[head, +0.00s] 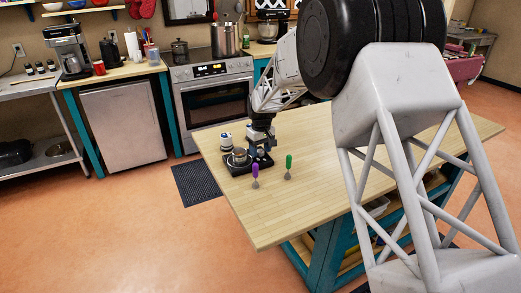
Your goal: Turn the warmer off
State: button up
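The warmer (239,168) is a small dark device on the wooden table, near its left edge. A small round pan-like item (239,156) appears to sit on top of it. Its switch or knob is too small to make out. My gripper (263,160) is at the end of my arm, low over the table at the right side of the warmer. The fingers are dark and tiny here, and I cannot tell whether they touch the warmer or whether they are open.
A white and dark container (226,141) stands behind the warmer. A purple-handled tool (255,174) and a green-handled tool (289,166) stand in front and to the right. The table (290,215) is clear at its front. A stove (212,95) stands behind.

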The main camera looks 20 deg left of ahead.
aim_at(261, 150)
jog(key=shift+r, duration=0.1)
jog(key=shift+w+r, duration=0.1)
jog(key=shift+r, duration=3.7)
jog(key=shift+d, duration=0.1)
jog(key=shift+d+r, duration=0.15)
jog(key=s+d+r+m+t, duration=0.1)
jog(key=s+d+r+m, duration=0.1)
jog(key=s+d+r, duration=0.55)
jog(key=s+d+r+m, duration=0.15)
jog(key=s+d, duration=0.25)
jog(key=d, duration=0.7)
jog(key=s+d+r+m+t, duration=0.1)
jog(key=s+d+r, duration=0.45)
jog(key=d, duration=0.45)
jog(key=s+d+f+m, duration=0.1)
jog(key=s+d+m, duration=0.1)
jog(key=s+d, duration=0.4)
jog(key=s+d+f+m, duration=0.1)
jog(key=s+d, duration=0.4)
jog(key=s, duration=1)
jog(key=s+d+f+m+t, duration=0.1)
jog(key=s+d+f+m, duration=0.1)
jog(key=s+d, duration=0.4)
jog(key=s+m, duration=0.1)
jog(key=s, duration=0.4)
jog(key=shift+s+d, duration=0.25)
jog(key=shift+d, duration=0.1)
